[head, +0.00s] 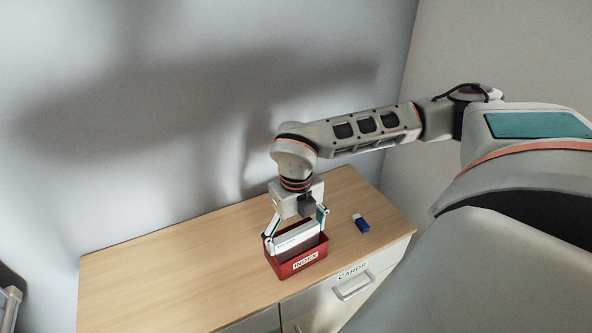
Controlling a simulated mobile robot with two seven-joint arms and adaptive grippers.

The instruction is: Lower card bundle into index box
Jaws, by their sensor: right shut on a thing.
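The index box (287,269) is a red open-topped box with a white INDEX label on its front, standing near the front edge of the wooden cabinet top. The card bundle (298,238) is a white block with a dark line of print. It is upright, with its lower part inside the box opening and its upper part above the rim. My right gripper (296,233) points down over the box and is shut on the bundle, with one finger at each end. Whether the bundle touches the box floor is hidden by the front wall. My left gripper is not in view.
A small blue and white object (361,223), perhaps an eraser, lies right of the box. The wooden top (160,270) is clear to the left. A drawer labelled CARDS (352,285) with a handle is below the front edge. A grey wall (130,120) stands behind.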

